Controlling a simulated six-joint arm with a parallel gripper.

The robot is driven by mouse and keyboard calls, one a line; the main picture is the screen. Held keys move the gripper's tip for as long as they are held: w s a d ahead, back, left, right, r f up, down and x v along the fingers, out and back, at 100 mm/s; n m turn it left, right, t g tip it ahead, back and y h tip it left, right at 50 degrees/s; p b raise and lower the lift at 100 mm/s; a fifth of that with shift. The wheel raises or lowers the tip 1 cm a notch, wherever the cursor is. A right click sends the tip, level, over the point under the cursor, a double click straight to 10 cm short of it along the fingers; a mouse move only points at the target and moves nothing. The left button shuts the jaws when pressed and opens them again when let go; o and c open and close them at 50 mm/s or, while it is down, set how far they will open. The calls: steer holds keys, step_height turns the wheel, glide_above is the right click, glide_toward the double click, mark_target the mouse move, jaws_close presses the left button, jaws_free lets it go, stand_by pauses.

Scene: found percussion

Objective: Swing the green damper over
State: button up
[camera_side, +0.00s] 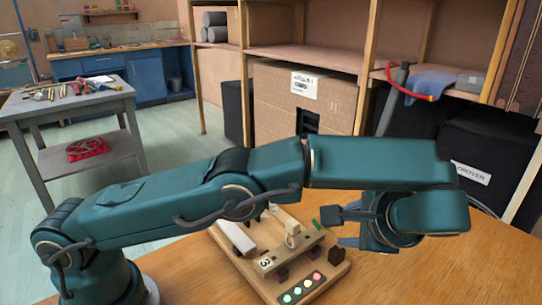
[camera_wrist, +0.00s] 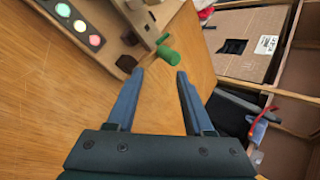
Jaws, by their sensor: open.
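The green damper (camera_wrist: 166,54) shows in the wrist view as a short green cylinder at the edge of a wooden instrument (camera_wrist: 138,22). In the side view the damper (camera_side: 316,224) is a small green piece at the instrument's right end. My gripper (camera_wrist: 160,72) is open, its two blue fingers pointing towards the damper. In the wrist view the damper appears just beyond the fingertips, and nothing is between them. In the side view my gripper (camera_side: 336,228) is just right of the damper. My arm hides part of the instrument's back.
The instrument's base board (camera_side: 265,283) carries a row of coloured lights (camera_side: 302,288), a plate marked 3 (camera_side: 265,263) and a dark block (camera_side: 337,256). The wooden table (camera_side: 440,275) is clear to the right. Shelves with a cardboard box (camera_side: 290,95) stand behind.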

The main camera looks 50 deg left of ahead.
steer(key=shift+r, duration=0.1)
steer(key=shift+a+r, duration=0.2)
steer(key=shift+r, duration=0.55)
steer(key=shift+a+r, duration=0.15)
steer(key=shift+r, duration=0.65)
steer(key=shift+a+r, duration=0.2)
steer(key=shift+r, duration=0.55)
steer(key=s+a+r, duration=0.2)
steer(key=a+r, duration=0.4)
steer(key=a, duration=0.4)
steer(key=shift+a, duration=0.25)
steer(key=shift+r, duration=0.1)
